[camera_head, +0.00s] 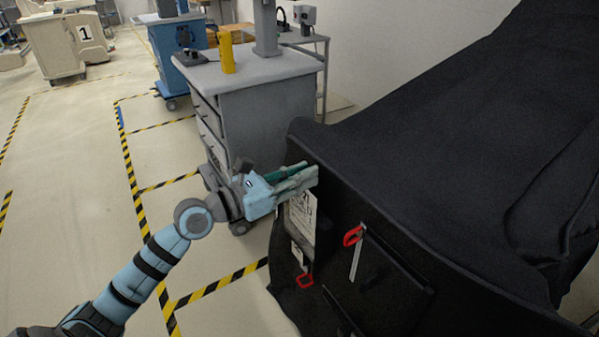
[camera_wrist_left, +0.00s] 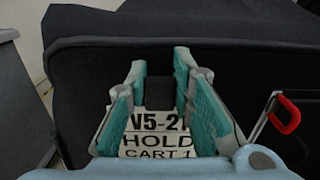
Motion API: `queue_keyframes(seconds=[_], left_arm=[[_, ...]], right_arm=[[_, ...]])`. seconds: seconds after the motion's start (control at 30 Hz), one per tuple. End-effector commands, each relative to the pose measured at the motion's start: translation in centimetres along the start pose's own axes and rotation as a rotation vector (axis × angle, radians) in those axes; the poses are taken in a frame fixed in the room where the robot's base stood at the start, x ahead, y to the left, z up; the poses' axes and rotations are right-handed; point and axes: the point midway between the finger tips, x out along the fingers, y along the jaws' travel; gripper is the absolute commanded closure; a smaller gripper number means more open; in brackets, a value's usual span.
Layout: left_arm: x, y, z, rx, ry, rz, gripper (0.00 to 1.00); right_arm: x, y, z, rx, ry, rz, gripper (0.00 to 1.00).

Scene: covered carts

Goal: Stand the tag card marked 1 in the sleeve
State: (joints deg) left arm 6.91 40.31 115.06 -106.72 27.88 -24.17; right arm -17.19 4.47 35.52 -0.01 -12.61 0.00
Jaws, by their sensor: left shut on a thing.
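The white tag card (camera_head: 303,212) reads "HOLD CART 1" in the left wrist view (camera_wrist_left: 145,140). It hangs upright below my left gripper (camera_head: 312,178), close against the black-covered side of the cart. In the left wrist view, my left gripper's teal-padded fingers (camera_wrist_left: 162,85) are closed on a dark tab (camera_wrist_left: 160,93) at the card's top. The card's lower edge is hidden by my gripper in that view. I cannot clearly make out the sleeve or tell whether the card is inside it. My right gripper is not in view.
The black-covered cart (camera_head: 430,150) fills the right side. A red-handled tool (camera_head: 353,237) hangs right of the card, and another red handle (camera_head: 305,281) shows below. Striped floor at left is open.

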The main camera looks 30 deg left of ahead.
Motion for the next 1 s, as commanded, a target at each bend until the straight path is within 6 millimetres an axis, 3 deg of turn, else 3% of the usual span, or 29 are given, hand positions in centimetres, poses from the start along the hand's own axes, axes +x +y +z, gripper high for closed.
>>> queue_keyframes(seconds=[0.33,1.0], left_arm=[[0.0,0.0,-0.1,0.000,0.000,0.000,1.00],[0.0,0.1,-2.2,0.000,0.000,0.000,1.00]], right_arm=[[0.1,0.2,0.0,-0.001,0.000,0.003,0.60],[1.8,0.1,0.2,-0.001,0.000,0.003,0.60]])
